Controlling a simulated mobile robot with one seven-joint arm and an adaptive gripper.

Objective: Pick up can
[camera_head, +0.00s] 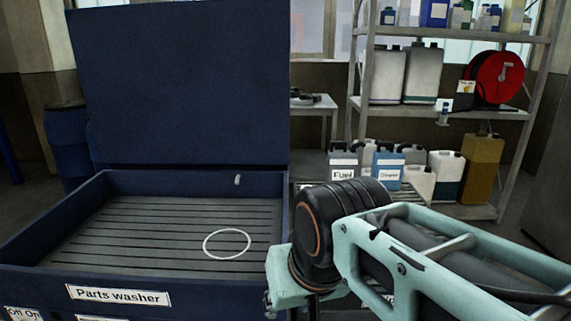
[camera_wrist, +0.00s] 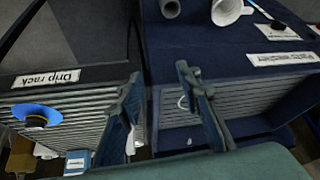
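Several cans and jugs stand on the floor by the shelf in the head view: a grey one labelled Fuel (camera_head: 343,163), a blue one with a white label (camera_head: 388,168), a white one (camera_head: 446,172) and a tall yellow-brown one (camera_head: 482,166). I cannot tell which is the task's can. In the wrist view a white container with a blue part (camera_wrist: 77,162) shows at the bottom edge. My gripper (camera_wrist: 158,80) is open in the wrist view, with nothing between its fingers. It is not visible in the head view, where my arm covers the lower right.
The open blue parts washer (camera_head: 118,294) fills the left, with a white ring (camera_head: 227,243) on its slatted tray. A metal shelf (camera_head: 455,40) holds more containers and a red reel (camera_head: 497,78). The wrist view shows a drip rack (camera_wrist: 45,78) and a blue disc (camera_wrist: 37,114).

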